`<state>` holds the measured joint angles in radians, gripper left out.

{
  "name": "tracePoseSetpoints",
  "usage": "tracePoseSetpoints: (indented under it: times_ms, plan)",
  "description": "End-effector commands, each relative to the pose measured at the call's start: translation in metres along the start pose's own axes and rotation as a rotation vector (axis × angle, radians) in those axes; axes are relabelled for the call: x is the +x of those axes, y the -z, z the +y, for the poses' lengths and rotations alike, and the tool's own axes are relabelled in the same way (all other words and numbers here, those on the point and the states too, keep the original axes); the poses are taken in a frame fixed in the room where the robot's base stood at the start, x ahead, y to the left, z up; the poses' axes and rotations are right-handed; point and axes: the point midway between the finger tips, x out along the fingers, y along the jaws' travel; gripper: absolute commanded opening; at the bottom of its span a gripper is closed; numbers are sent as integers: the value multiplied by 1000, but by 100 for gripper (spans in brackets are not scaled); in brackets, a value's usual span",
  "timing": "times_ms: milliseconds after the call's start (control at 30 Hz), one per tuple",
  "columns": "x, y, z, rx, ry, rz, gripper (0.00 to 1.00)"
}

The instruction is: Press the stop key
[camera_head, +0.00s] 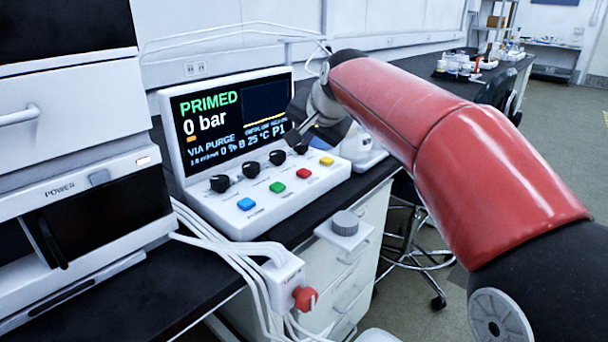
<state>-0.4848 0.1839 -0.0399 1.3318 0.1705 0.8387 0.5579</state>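A white control panel carries a row of coloured keys: a blue key (246,204), a green key (277,187), a red key (304,173) and a yellow key (327,161). The labels under the keys are too small to read; the red key may be the stop key. The panel's screen (222,122) reads "PRIMED" and "0 bar". My gripper (293,138) is at the screen's right edge, above and behind the red key in the picture, apart from the keys. Its fingers are small and dark, and I cannot tell whether they are open or shut.
Several black knobs (251,169) stand behind the keys. A white valve block with a red knob (305,298) and white tubes is in front. A white instrument (80,210) stands at the left. My red arm reaches in from the right. A stool (420,262) is beyond the bench.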

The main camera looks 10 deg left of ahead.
Motion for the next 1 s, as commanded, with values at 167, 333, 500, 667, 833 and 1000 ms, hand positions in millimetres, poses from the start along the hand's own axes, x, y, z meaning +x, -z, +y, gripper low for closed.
tracePoseSetpoints:
  times_ms: [167,333,500,667,833,1000]
  plan:
    - [22,-16,16,0,-1,-1,0]
    - [30,-22,22,0,0,0,0]
    - [32,-24,24,0,-1,0,0]
    - [32,-23,24,0,-1,0,0]
    - [32,-23,24,0,-1,0,0]
    - [32,-23,24,0,-1,-1,0]
